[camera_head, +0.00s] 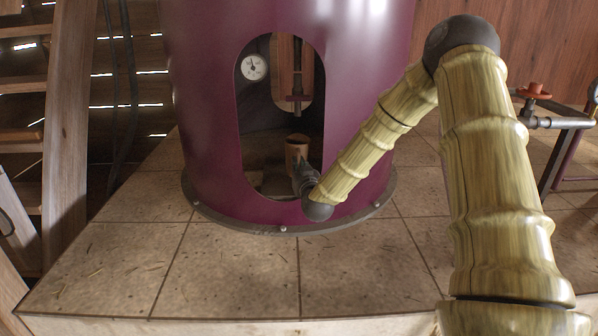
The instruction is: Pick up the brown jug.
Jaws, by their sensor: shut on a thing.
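The brown jug (297,149) is inside the arched opening of the purple still, upright as far as I can see. Only its upper part shows; its lower part is hidden behind my gripper. My gripper (301,172) reaches through the front of the opening from the right and is shut on the jug. The fingertips are small and dark here. I cannot tell whether the jug's base touches the floor of the still.
The purple still (209,120) stands on a tiled platform (235,270), its opening's edges close around my gripper. A round gauge (252,67) and a vertical pipe (297,60) are within. A red-handled valve (534,91) is at right. The front tiles are clear.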

